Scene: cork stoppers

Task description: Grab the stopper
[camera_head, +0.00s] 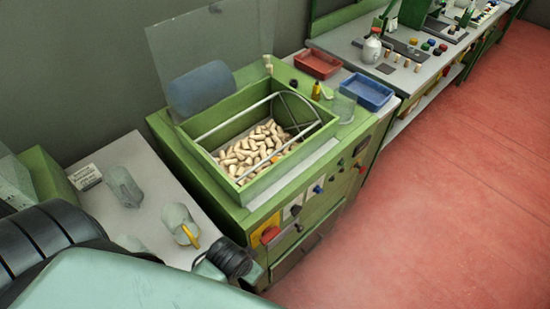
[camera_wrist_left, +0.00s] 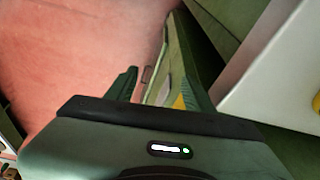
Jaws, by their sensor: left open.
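Many pale cork stoppers (camera_head: 255,151) lie heaped in the open green bin (camera_head: 208,159) on top of a green machine (camera_head: 228,207), in the head view. My left arm comes in from the lower left of that view; I cannot make out its fingers there. In the left wrist view my left gripper (camera_wrist_left: 160,90) is open, its two dark fingers apart. I see no stopper between them or elsewhere in that view. It points past a green panel towards the red floor. My right gripper is not in view.
A clear panel (camera_head: 205,50) and a blue-grey cylinder (camera_head: 201,90) stand at the bin's back; a curved metal rail (camera_head: 240,115) crosses above it. Red (camera_head: 317,65) and blue (camera_head: 368,93) trays sit behind, right. Grey jars (camera_head: 123,186) stand on the left table. Red floor (camera_head: 440,200) is clear.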

